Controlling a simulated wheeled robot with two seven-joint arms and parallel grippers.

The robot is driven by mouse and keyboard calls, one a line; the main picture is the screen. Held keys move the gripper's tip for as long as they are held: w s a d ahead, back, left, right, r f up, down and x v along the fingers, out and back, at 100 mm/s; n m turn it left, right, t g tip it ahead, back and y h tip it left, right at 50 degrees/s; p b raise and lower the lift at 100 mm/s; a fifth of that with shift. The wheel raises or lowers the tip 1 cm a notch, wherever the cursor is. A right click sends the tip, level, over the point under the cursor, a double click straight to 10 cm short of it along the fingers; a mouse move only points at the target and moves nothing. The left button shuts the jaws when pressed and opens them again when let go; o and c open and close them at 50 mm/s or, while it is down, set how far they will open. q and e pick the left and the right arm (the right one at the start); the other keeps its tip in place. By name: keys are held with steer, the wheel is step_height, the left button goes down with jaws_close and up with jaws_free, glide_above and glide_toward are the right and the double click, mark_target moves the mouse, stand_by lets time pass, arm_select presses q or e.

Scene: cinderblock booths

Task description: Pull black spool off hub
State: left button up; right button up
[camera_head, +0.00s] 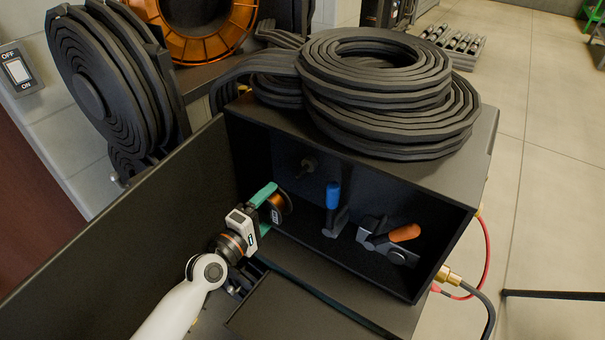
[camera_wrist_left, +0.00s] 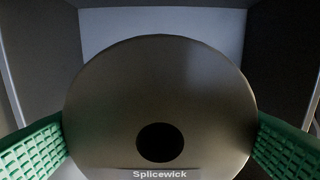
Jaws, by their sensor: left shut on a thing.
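The black spool (camera_head: 284,203), wound with copper-coloured wire, is between the green fingers of my left gripper (camera_head: 274,206) at the left of the open dark box. In the left wrist view its round dark face (camera_wrist_left: 160,85) fills the middle, with an empty-looking centre hole and the label "Splicewick". The green fingers touch its two sides, so the gripper is shut on it. A small hub (camera_head: 308,163) sticks out bare from the box's back wall, apart from the spool in the head view. My right gripper is not in view.
In the box (camera_head: 440,240) stand a blue-handled tool (camera_head: 333,196) and an orange-handled tool (camera_head: 404,233). Coiled black hose (camera_head: 385,90) lies on top. A dark panel (camera_head: 110,245) is left of my arm. Brass fittings and a red hose (camera_head: 487,260) are at the right.

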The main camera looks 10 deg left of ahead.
arm_select(q)
steer(key=shift+v, duration=1.55)
